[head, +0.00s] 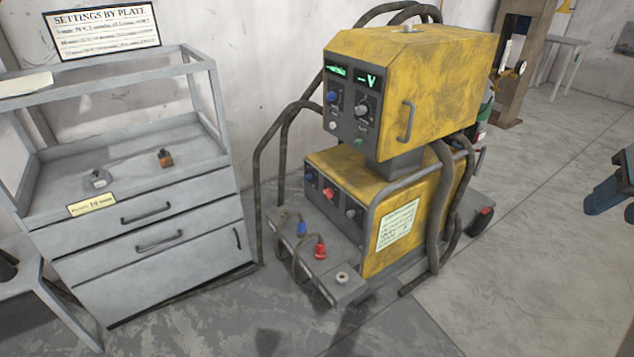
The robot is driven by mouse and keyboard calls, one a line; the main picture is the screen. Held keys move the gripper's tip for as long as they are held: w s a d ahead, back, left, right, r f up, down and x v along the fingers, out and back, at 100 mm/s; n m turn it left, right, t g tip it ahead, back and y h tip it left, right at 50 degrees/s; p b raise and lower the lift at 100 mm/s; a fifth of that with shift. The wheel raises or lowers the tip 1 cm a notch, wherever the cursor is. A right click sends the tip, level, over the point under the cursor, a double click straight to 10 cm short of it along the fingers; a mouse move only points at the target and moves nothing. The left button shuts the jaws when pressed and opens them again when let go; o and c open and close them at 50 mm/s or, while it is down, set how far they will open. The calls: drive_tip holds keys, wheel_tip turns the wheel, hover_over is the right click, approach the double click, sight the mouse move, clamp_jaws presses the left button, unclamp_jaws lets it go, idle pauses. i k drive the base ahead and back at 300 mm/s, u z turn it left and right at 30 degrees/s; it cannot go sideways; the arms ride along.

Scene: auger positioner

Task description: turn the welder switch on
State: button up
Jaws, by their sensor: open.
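The yellow welder (425,75) stands in the middle of the head view, an upper box over a lower box. The upper front panel (345,122) has two lit green displays (350,76), a blue knob (333,97), a grey knob (362,110) and a small green control (358,142). The lower front panel (340,200) carries a blue fitting, a red fitting (328,194) and a grey one at its right (351,213). I cannot tell which of these small parts is the switch, or its position. My gripper is not in view.
A grey drawer cabinet (165,240) stands at the left with small items on top. A front shelf (335,290) below the welder holds blue and red connectors with cables. Thick hoses run beside the welder. A dark blue object (606,195) shows at the right edge.

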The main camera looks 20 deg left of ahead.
sight(328, 193)
drive_tip(key=u, duration=0.7)
drive_tip(key=i, duration=1.15)
drive_tip(key=u, duration=0.55)
